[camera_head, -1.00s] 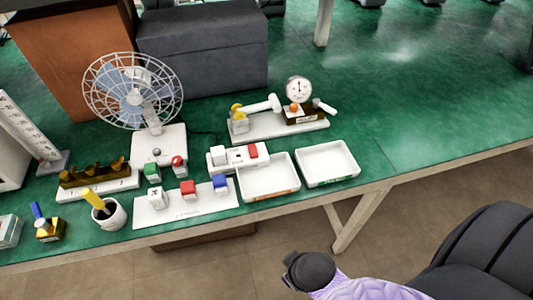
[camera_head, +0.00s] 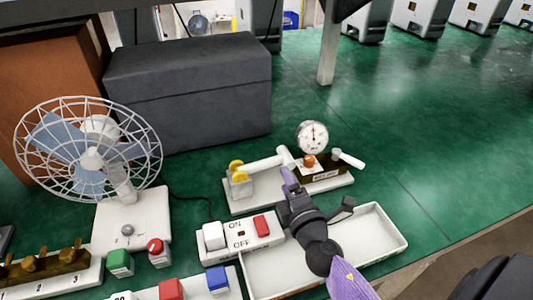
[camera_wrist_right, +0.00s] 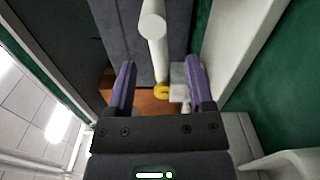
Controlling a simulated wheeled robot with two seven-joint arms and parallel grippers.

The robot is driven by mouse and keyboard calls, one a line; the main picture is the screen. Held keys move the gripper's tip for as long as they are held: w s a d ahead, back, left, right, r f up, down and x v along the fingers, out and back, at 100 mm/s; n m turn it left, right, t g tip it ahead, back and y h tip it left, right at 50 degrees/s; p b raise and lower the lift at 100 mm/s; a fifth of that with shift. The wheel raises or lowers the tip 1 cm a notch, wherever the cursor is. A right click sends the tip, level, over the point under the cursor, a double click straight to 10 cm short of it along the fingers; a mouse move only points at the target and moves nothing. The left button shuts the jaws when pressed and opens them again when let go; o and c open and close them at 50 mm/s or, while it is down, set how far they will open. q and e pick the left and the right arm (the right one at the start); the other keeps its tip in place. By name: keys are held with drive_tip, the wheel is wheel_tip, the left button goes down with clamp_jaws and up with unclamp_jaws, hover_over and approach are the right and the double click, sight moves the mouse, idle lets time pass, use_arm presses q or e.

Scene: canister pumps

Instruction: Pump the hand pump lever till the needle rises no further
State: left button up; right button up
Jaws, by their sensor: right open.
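The hand pump stands on a white base (camera_head: 245,205) in the head view. Its long white lever (camera_head: 262,163) lies low and nearly level, reaching left over a clear block with a yellow part (camera_head: 237,171). The round white gauge (camera_head: 313,136) stands at the back; its dark needle is too small to read surely. My right gripper (camera_head: 317,190) is open, in front of the pump, hiding part of its base. In the right wrist view the lever (camera_wrist_right: 154,35) lies ahead of and between the spread purple fingers (camera_wrist_right: 160,82), seemingly not gripped. My left gripper is not in view.
An orange knob (camera_head: 309,160) and a short white handle (camera_head: 350,159) sit by the gauge. A fan (camera_head: 90,155) is at left, a dark grey box (camera_head: 187,95) behind. Green bench right of the pump is clear.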

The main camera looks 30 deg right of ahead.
sight(262, 165)
drive_tip(key=x, duration=0.9)
drive_tip(key=shift+d+r, duration=0.1)
drive_tip(key=shift+r, duration=0.05)
clamp_jaws()
idle(1.0)
